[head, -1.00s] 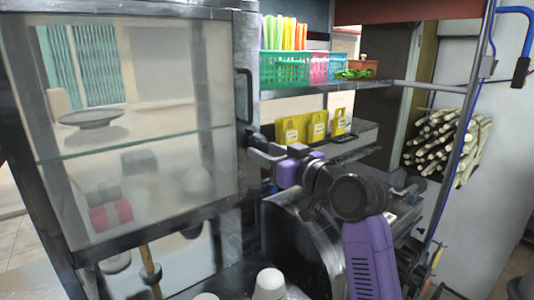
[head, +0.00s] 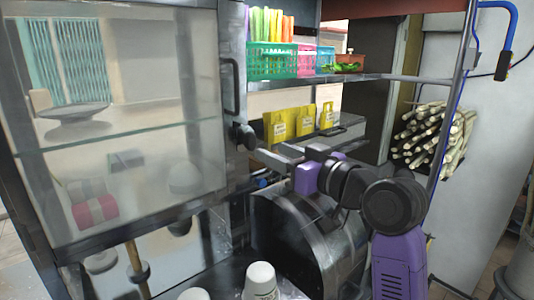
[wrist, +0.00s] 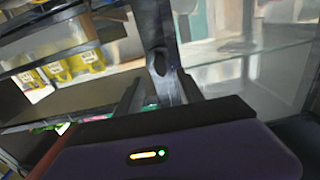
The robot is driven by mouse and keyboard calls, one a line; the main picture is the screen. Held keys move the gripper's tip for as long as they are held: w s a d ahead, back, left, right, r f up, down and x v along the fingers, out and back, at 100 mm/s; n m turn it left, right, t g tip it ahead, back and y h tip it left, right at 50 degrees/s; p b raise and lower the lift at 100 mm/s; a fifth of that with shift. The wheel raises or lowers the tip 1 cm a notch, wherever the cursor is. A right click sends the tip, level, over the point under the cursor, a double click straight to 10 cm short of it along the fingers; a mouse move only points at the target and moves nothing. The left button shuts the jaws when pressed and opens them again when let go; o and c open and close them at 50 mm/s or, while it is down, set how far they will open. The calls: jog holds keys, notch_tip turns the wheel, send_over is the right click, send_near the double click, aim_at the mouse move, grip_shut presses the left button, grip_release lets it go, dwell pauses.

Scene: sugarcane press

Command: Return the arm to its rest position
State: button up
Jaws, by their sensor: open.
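My purple and black arm (head: 398,255) reaches in from the lower right of the head view. My gripper (head: 266,155) points left, just right of the glass cabinet's frame. It also shows in the wrist view (wrist: 160,92), where its two dark fingers stand apart with nothing visibly held. A grey metal post (wrist: 163,40) with a dark oval knob (wrist: 158,62) appears beyond and between the fingers. I cannot tell whether the fingers touch it.
The glass cabinet (head: 120,140) with its dark handle (head: 230,85) fills the left. A dark round machine (head: 300,235) lies below the arm, with white cups (head: 260,280) in front. A shelf holds a green basket (head: 272,62). Sugarcane stalks (head: 435,135) lie at right.

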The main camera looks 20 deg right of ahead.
jog(key=s+d+r+m+t+h, duration=0.2)
jog(key=d+r+m+t+h, duration=0.1)
jog(key=d+t, duration=0.1)
jog(key=s+f+m+h, duration=0.3)
jog(key=s+f+h, duration=0.2)
jog(key=s+f, duration=0.8)
jog(key=s+a+f+n+g, duration=0.1)
jog(key=s+a+f+g, duration=0.1)
jog(key=s+f, duration=0.5)
jog(key=s+a+f+g+y, duration=0.1)
jog(key=s+f, duration=0.6)
jog(key=s, duration=0.7)
jog(key=s+a+f+n+g+y, duration=0.1)
jog(key=s+a+f+g, duration=0.2)
jog(key=s+f, duration=0.4)
jog(key=s+a, duration=0.1)
jog(key=s, duration=0.2)
jog(key=shift+s+n, duration=0.3)
jog(key=shift+s, duration=0.1)
jog(key=shift+f, duration=0.1)
